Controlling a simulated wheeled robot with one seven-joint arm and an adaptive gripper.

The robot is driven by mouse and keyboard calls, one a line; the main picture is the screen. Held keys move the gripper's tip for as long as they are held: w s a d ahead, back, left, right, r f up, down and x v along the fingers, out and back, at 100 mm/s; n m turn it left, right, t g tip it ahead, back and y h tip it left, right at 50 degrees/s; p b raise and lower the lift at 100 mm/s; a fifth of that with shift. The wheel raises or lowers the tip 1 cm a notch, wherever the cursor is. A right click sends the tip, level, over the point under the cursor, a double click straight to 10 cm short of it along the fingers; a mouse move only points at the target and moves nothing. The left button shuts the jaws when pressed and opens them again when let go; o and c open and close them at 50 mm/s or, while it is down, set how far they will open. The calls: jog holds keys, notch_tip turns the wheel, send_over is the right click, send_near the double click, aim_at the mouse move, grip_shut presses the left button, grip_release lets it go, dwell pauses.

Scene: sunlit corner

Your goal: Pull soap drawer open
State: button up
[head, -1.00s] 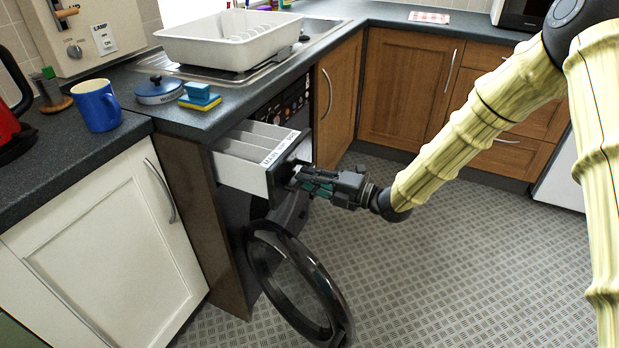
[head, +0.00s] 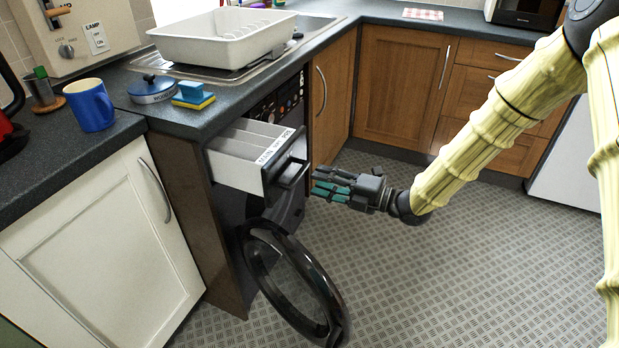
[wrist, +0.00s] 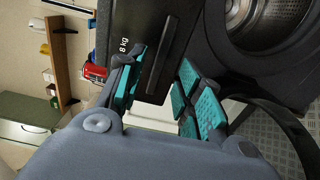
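The soap drawer (head: 232,173) sticks out of the dark washing machine under the counter. Its pale compartments show from above, with a printed label along the top of its front. Its dark front has a bar handle (head: 294,172), which also shows in the wrist view (wrist: 162,58). My gripper (head: 318,186) is just right of the handle, apart from it and empty. In the wrist view its teal-padded fingers (wrist: 163,88) are spread to either side of the handle's line.
The round black washer door (head: 296,285) hangs open below the drawer. A white cupboard (head: 95,240) stands to the left. A blue mug (head: 91,106) and sponges (head: 194,97) sit on the counter above. The patterned floor (head: 450,270) is clear at right.

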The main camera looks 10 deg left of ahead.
jog(key=v, duration=0.6)
jog(key=shift+d, duration=0.3)
jog(key=s+d+f+m+h, duration=0.2)
jog(key=s+f+m+h, duration=0.15)
jog(key=f+m, duration=0.4)
jog(key=s+d+f+m+t+h, duration=0.1)
jog(key=s+d+f+m+h, duration=0.3)
jog(key=f, duration=0.6)
jog(key=s+d+f+m+h, duration=0.15)
jog(key=s+f+m, duration=0.25)
jog(key=f+m, duration=0.4)
jog(key=s+d+f+m+g+h, duration=0.2)
jog(key=s+d+f+m+h, duration=0.3)
jog(key=s+f, duration=0.45)
jog(key=s+d+f+m+g+h, duration=0.15)
jog(key=s+d+m, duration=0.25)
jog(key=s, duration=0.5)
jog(key=s+d+f+m+g+h, duration=0.1)
jog(key=s+d+m+g+h, duration=0.2)
jog(key=s, duration=0.6)
notch_tip(320, 180, up, 20)
jog(key=m+y+p, duration=0.1)
jog(key=p, duration=1.8)
jog(key=shift+w+p, duration=0.25)
jog(key=shift+p, duration=0.15)
jog(key=shift+d, duration=0.15)
